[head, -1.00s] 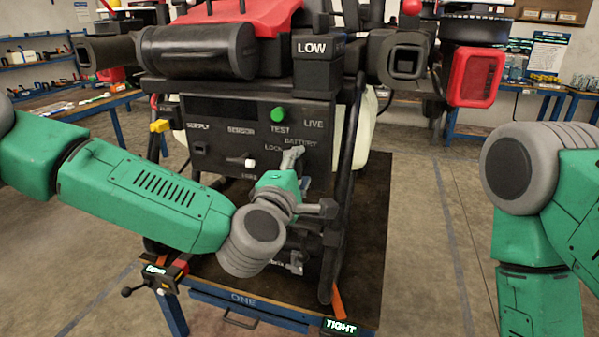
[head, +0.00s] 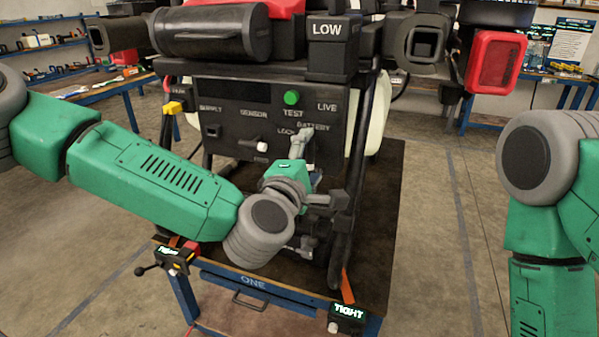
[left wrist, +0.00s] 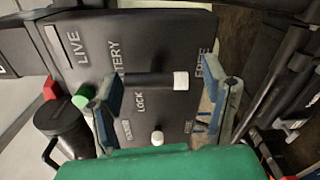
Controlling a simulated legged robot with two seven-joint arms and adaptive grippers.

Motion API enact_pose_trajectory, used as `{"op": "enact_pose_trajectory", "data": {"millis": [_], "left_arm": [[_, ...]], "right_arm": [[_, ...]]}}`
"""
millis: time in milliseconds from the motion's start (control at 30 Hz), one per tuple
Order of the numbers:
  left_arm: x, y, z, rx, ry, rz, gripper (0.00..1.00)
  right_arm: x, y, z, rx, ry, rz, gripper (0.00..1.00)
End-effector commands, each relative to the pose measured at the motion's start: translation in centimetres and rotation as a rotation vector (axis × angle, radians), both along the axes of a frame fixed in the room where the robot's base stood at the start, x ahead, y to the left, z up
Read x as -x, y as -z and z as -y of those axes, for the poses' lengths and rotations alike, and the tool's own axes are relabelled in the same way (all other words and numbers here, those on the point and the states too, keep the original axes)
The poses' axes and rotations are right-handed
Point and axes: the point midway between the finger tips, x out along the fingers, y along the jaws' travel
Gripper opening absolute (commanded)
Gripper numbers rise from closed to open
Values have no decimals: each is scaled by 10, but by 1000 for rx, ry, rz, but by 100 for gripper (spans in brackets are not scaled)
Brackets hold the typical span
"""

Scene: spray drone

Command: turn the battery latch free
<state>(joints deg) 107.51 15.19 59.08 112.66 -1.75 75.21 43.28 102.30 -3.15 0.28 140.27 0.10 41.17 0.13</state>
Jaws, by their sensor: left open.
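The battery latch (left wrist: 152,80) shows in the left wrist view as a dark bar with a white tip, on the dark control panel (head: 232,125). The bar lies between the LOCK and FREE labels, its white tip toward FREE. My left gripper (left wrist: 165,92) is open, with one finger on each side of the latch in the picture; I see no clear contact.
A second white-tipped switch (left wrist: 157,138) sits beside the latch. A green button (head: 291,97) is above it. The drone's black frame tube (head: 352,180) stands close right of my gripper. The bench (head: 385,200) carries a TIGHT display (head: 348,312).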

Motion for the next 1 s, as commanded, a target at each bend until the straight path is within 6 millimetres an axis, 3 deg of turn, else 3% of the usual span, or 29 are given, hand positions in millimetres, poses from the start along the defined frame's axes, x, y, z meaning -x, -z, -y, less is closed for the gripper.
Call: {"op": "enact_pose_trajectory", "data": {"millis": [300, 500, 1000], "left_arm": [[63, 2, -21, -2, 3, -5, 68], [90, 3, -30, -2, 1, -6, 68], [100, 7, -32, -16, 8, -11, 68]], "right_arm": [[0, 0, 0, 0, 0, 1, 0], [-1, 0, 0, 0, 0, 1, 0], [-3, 1, 0, 0, 0, -1, 0]]}}
